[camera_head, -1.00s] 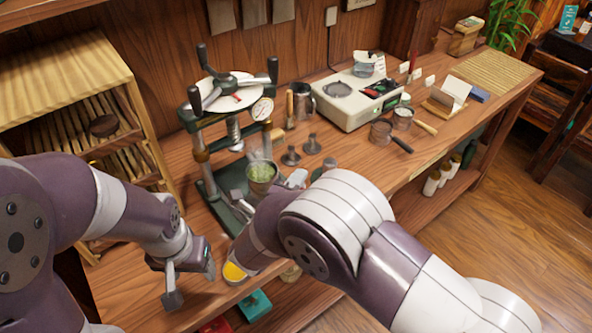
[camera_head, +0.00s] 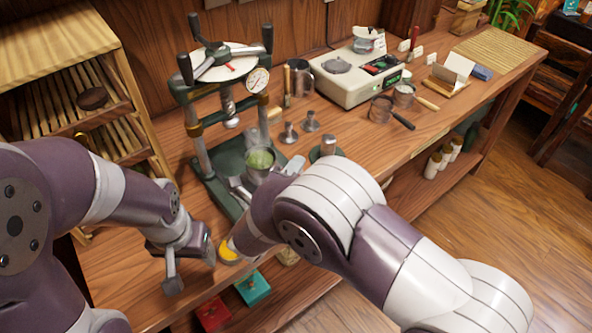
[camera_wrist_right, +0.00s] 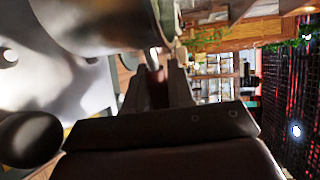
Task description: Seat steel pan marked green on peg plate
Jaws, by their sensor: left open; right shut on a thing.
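A small steel pan (camera_head: 260,173) with green contents and a faint wisp of steam is at the front of the press in the head view. My right gripper (camera_head: 268,182) is shut on it, with a finger on either side. A steel curved wall (camera_wrist_right: 100,18), probably the pan, fills the upper left of the right wrist view. The pan is above or on the green press base (camera_head: 226,195); I cannot tell whether it touches. No pegs are distinguishable there, and my right arm hides part of the base. My left gripper (camera_head: 190,262) is open and empty near the table's front left.
The press (camera_head: 195,130) stands behind the pan. Two small steel weights (camera_head: 289,134) stand to its right, and a short steel cylinder (camera_head: 328,146) is behind my right arm. A scale (camera_head: 355,85) is further back. A yellow-topped round thing (camera_head: 228,252) lies near the front edge.

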